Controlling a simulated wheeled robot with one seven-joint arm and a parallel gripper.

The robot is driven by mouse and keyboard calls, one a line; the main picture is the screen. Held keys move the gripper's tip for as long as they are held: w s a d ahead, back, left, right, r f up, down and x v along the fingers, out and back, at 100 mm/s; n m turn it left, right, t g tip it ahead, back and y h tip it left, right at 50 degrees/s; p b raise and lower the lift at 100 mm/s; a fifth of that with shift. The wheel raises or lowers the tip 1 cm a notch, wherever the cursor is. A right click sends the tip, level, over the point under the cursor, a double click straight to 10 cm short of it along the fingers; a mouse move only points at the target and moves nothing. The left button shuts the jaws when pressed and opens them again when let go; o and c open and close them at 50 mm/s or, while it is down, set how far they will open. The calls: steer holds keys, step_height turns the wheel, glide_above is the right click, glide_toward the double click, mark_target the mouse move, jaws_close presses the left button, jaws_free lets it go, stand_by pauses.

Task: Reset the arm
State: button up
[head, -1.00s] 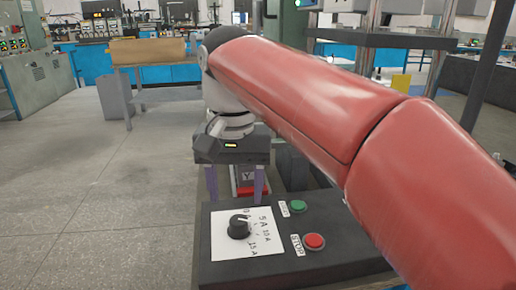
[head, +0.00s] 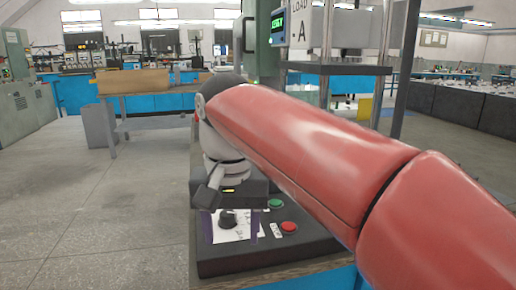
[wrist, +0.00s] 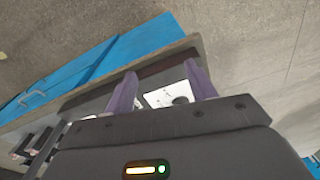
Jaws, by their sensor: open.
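My gripper (head: 230,232) hangs open and empty in front of the black control box (head: 318,240) in the head view, its purple fingers pointing down. It covers part of the white dial plate and the black knob (head: 228,218). The green button (head: 275,204) and red button (head: 289,228) show to its right. My red arm reaches across the right half of the view. In the wrist view the two purple fingers (wrist: 160,78) stand apart, with part of the white dial plate (wrist: 157,98) and the knob (wrist: 181,100) between them.
The box sits on a bench with a blue front (wrist: 85,68). A machine with metal posts and a "LOAD" sign (head: 303,28) stands behind it. Open floor (head: 100,215) lies to the left.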

steer(key=s+d+f+t, duration=0.2)
steer(key=s+d+f, duration=0.2)
steer(key=d+f, duration=0.3)
steer(key=s+d+f+t, duration=0.3)
steer(key=s+d+f, duration=0.2)
steer(key=d+f, duration=0.3)
steer(key=d, duration=0.4)
steer(key=shift+d+f, duration=0.25)
steer(key=shift+d, duration=0.1)
stand_by(0.5)
